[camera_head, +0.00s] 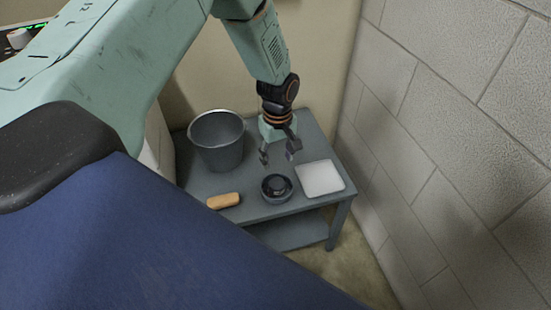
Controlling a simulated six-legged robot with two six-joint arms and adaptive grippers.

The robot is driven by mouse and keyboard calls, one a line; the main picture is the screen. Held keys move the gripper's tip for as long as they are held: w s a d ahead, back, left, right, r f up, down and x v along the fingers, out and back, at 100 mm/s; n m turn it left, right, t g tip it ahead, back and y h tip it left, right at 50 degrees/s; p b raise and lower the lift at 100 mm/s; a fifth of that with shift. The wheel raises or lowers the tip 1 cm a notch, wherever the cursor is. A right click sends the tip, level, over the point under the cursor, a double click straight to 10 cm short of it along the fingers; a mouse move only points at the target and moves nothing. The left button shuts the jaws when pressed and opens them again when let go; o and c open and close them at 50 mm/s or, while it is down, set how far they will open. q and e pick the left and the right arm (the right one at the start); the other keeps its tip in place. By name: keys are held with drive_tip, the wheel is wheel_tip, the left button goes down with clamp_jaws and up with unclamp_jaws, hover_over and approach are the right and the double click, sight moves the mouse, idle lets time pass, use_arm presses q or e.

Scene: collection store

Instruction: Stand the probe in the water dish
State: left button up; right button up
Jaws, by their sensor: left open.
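My left gripper (279,155) reaches down over the small grey table, with its two fingers apart and nothing visible between them. Below its fingertips, toward the table's front edge, stands a small round dark dish (277,188) with a shiny, dark inside. It looks like the water dish, but I cannot make out the water. The fingers appear above and behind it, apart from it. I cannot pick out a probe for certain. A short tan, rounded piece (223,201) lies at the front edge, left of the dish. My right gripper is not in view.
A grey metal bucket (217,140) stands at the table's back left. A flat white square tray or tile (320,179) lies right of the dish. The grey table (250,212) has a lower shelf. A pale block wall (450,130) rises close on the right.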

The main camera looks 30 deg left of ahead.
use_arm(q)
drive_tip(key=s+d+f+m, duration=0.3)
drive_tip(key=s+f, duration=0.1)
drive_tip(key=s, duration=0.5)
drive_tip(key=s+d+f+m, duration=0.3)
drive_tip(key=s+d+f, duration=0.15)
drive_tip(key=s, duration=0.45)
drive_tip(key=s+r+m, duration=0.1)
drive_tip(key=s+m, duration=0.4)
drive_tip(key=s, duration=0.8)
drive_tip(key=shift+s+d+r+m, duration=0.25)
drive_tip(key=shift+s+r+m, duration=0.05)
drive_tip(key=shift+s+m, duration=0.1)
wheel_tip(320, 180, up, 3)
drive_tip(key=p, duration=0.2)
drive_tip(key=shift+f+p, duration=0.15)
drive_tip(key=shift+p, duration=0.15)
drive_tip(key=shift+c, duration=0.4)
